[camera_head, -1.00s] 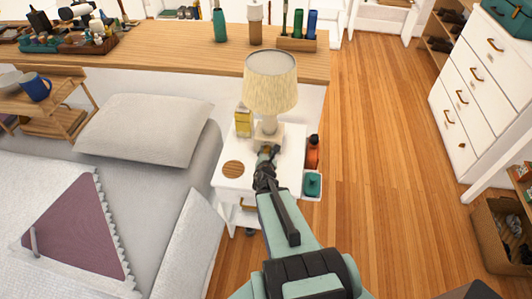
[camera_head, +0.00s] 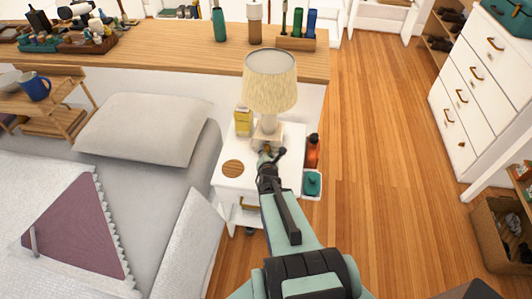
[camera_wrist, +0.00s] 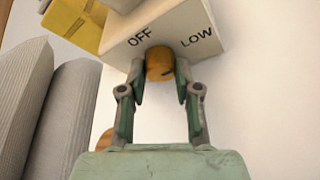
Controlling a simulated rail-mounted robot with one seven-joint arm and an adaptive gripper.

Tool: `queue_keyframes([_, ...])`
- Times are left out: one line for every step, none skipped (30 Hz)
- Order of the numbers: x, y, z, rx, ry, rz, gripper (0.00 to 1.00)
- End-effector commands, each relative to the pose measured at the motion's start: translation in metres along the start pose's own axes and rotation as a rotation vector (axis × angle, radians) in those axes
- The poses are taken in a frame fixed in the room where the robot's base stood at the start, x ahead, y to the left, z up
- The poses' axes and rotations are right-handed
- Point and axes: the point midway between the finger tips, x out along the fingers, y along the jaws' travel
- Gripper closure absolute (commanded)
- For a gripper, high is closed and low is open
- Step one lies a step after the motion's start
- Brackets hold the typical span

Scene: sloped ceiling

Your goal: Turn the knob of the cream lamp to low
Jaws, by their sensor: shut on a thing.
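The cream lamp (camera_head: 270,85) stands upright on the white nightstand, with a pleated shade and a pale block base (camera_head: 267,132). In the wrist view the base (camera_wrist: 190,22) fills the top, tilted in the picture, with the words OFF and LOW on its face. The brass-coloured knob (camera_wrist: 159,64) sits on that face below the lettering, nearer OFF in the picture. My gripper (camera_wrist: 160,76) is shut on the knob, one finger on each side. In the head view my gripper (camera_head: 270,158) is in front of the base and hides the knob.
The nightstand (camera_head: 262,190) holds a yellow carton (camera_head: 243,122) and a round wooden coaster (camera_head: 233,167) left of the lamp. An orange bottle (camera_head: 313,150) and a teal item (camera_head: 312,183) are at its right. The bed (camera_head: 150,190) lies left; open floor (camera_head: 380,170) lies right.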

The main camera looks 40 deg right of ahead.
Motion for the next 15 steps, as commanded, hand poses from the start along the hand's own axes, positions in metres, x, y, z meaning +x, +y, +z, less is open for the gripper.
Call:
queue_keyframes([0.0004,0.0004,-0.0002,-0.001,0.000,0.001,1.00])
queue_keyframes([0.0004,0.0004,-0.0002,-0.001,0.000,0.001,1.00])
queue_keyframes([0.0003,0.0004,-0.0002,-0.001,0.000,0.001,0.64])
queue_keyframes([0.0003,0.0004,-0.0002,-0.001,0.000,0.001,0.57])
queue_keyframes([0.0003,0.0004,-0.0002,-0.001,0.000,0.001,0.57])
queue_keyframes([0.0002,0.0004,-0.0001,-0.001,0.000,0.001,0.57])
queue_keyframes([0.0002,0.0004,-0.0001,-0.001,0.000,0.001,0.57])
queue_keyframes([0.0001,0.0004,0.0000,-0.001,0.000,0.001,0.57])
queue_keyframes([0.0001,0.0004,0.0000,-0.001,0.000,0.001,0.57])
queue_keyframes([0.0001,0.0003,0.0000,-0.001,0.000,0.000,0.57])
queue_keyframes([0.0000,0.0003,0.0000,-0.001,0.000,0.000,0.57])
queue_keyframes([0.0000,0.0003,0.0000,-0.001,0.000,0.000,0.57])
queue_keyframes([0.0000,0.0003,0.0001,-0.001,0.000,0.000,0.57])
queue_keyframes([-0.0001,0.0003,0.0001,-0.002,0.000,0.000,0.57])
queue_keyframes([-0.0001,0.0003,0.0001,-0.004,0.000,-0.001,0.57])
